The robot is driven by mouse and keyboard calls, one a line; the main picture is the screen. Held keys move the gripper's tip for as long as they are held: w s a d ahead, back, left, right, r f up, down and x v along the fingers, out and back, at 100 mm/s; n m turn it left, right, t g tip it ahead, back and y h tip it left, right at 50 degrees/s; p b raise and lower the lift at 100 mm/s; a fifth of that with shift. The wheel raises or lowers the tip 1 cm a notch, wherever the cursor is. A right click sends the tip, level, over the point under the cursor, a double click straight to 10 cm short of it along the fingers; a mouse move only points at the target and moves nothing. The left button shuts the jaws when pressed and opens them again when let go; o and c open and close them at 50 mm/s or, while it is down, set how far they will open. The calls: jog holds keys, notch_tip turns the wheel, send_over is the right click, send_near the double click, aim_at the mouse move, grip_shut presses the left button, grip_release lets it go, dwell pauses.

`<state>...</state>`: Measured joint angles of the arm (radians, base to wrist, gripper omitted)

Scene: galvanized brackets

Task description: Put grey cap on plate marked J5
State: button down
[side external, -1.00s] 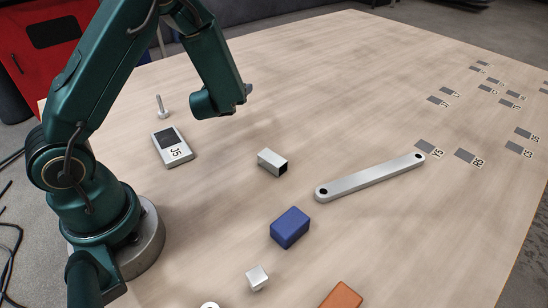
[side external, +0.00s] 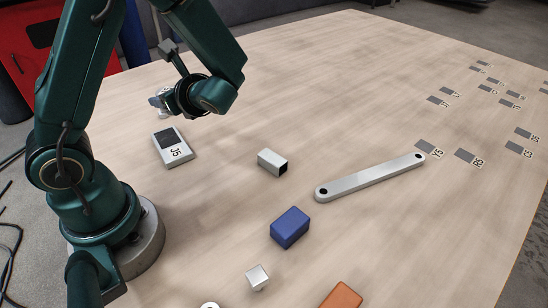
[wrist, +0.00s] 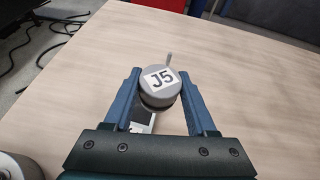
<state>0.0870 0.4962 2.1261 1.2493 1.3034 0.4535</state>
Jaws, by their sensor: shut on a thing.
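A round grey cap (wrist: 158,84) with a white J5 label is held between the blue fingers of my gripper (wrist: 160,92) in the wrist view. My gripper (side external: 160,99) is shut on it. The cap is hard to make out in the side view.
A silver square tube (side external: 272,162), a long link bar (side external: 370,178), a blue block (side external: 290,227), a small silver piece (side external: 257,277) and an orange block (side external: 342,297) lie to the right. A thin post (wrist: 168,59) shows beyond the cap. Several labelled dark squares lie far right.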

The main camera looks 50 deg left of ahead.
aim_at(176, 149)
jog(key=shift+n+g, duration=0.6)
jog(key=shift+g, duration=0.1)
jog(key=shift+s+d+f, duration=0.35)
jog(key=shift+s+f, duration=0.05)
jog(key=shift+f, duration=1)
jog(key=shift+s+d+f, duration=0.35)
jog(key=shift+f, duration=1.05)
jog(key=shift+s+d+f, duration=0.35)
jog(key=shift+s+f, duration=0.05)
jog(key=shift+f, duration=1)
jog(key=shift+c, duration=1)
grip_release()
jog(key=shift+f, duration=0.15)
